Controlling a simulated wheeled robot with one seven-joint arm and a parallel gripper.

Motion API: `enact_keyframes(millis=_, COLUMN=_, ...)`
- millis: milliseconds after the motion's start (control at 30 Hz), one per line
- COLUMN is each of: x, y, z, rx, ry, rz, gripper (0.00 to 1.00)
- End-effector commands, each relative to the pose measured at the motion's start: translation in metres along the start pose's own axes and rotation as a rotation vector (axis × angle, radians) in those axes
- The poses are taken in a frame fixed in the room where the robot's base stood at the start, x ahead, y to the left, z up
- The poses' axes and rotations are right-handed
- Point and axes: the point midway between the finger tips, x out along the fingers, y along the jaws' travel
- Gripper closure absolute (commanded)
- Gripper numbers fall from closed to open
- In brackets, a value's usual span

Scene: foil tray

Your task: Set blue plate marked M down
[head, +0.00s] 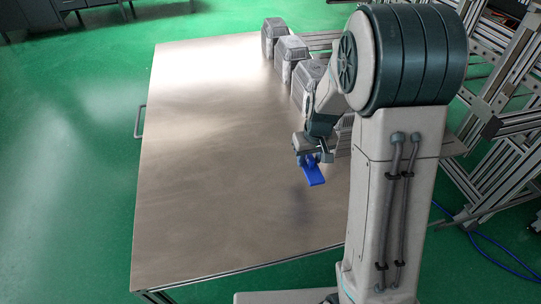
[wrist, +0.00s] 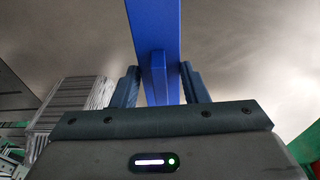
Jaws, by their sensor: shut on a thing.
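The blue plate (head: 313,173) hangs from my gripper (head: 311,157) over the right side of the metal table (head: 225,190). In the wrist view, the plate (wrist: 154,30) shows as a flat blue piece with a narrower blue rib between the two fingers of my gripper (wrist: 160,85). My gripper is shut on this rib. The plate looks tilted in the head view, and it appears to be above the table top, though the gap is hard to judge. No letter M can be made out.
Several grey foil-like containers (head: 291,52) stand in a row along the table's right back edge. The table's left and front are clear. Metal frames (head: 505,125) stand at the right.

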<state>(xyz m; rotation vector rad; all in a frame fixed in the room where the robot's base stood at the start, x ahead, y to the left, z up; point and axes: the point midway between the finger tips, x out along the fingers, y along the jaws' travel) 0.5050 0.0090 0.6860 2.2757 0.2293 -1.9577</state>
Motion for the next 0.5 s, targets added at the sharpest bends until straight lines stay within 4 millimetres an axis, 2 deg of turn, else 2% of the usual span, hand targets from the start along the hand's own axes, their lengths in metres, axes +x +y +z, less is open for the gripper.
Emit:
enact_keyframes(millis=100, x=0.017, y=-0.027, z=0.017, rx=-0.008, ry=-0.003, rz=-0.002, gripper=0.84)
enact_keyframes(millis=300, x=0.039, y=-0.064, z=0.041, rx=-0.004, ry=-0.002, rz=-0.001, gripper=0.84)
enact_keyframes(millis=500, x=0.049, y=-0.081, z=0.052, rx=-0.001, ry=0.000, rz=0.000, gripper=0.84)
